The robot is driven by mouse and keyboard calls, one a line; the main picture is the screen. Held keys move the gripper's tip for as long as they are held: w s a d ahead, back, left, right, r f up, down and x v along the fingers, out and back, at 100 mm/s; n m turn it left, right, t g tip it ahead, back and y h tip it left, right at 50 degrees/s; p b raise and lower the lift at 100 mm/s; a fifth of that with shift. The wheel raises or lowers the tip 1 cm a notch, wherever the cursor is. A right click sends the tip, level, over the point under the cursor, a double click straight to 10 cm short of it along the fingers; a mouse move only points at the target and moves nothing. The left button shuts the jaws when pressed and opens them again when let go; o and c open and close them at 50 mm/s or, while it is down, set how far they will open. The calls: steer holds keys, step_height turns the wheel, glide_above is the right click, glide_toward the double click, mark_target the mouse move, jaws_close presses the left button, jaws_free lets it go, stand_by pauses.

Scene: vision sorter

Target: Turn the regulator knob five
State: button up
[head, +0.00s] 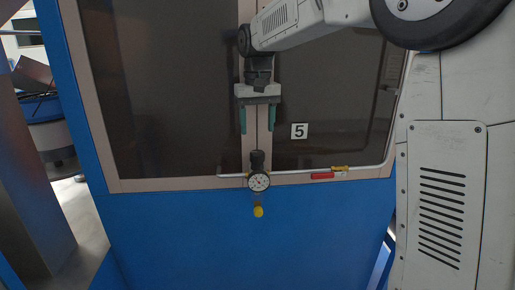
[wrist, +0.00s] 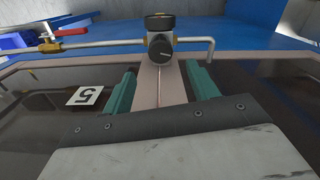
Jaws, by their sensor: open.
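The regulator has a black knob (head: 257,158) above a round white gauge (head: 259,181), with a yellow part hanging below. It is mounted on the front of the blue cabinet, beside a white label reading 5 (head: 299,131). In the wrist view the knob (wrist: 160,48) shows end-on between and beyond the fingertips, and the label (wrist: 84,96) is at left. My gripper (head: 257,130) is open and empty, pointing down above the knob. Its two green fingers also show in the wrist view (wrist: 160,77), apart from the knob.
A thin pipe (head: 225,176) runs sideways from the regulator along the cabinet (head: 230,235). A valve with a red handle (head: 322,176) sits on the pipe at right. Dark window panes lie behind my gripper. A blue container (head: 55,108) stands at far left.

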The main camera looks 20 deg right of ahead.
mark_target(257, 152)
step_height(257, 152, down, 7)
steer(key=shift+f, duration=0.15)
steer(key=c, duration=1)
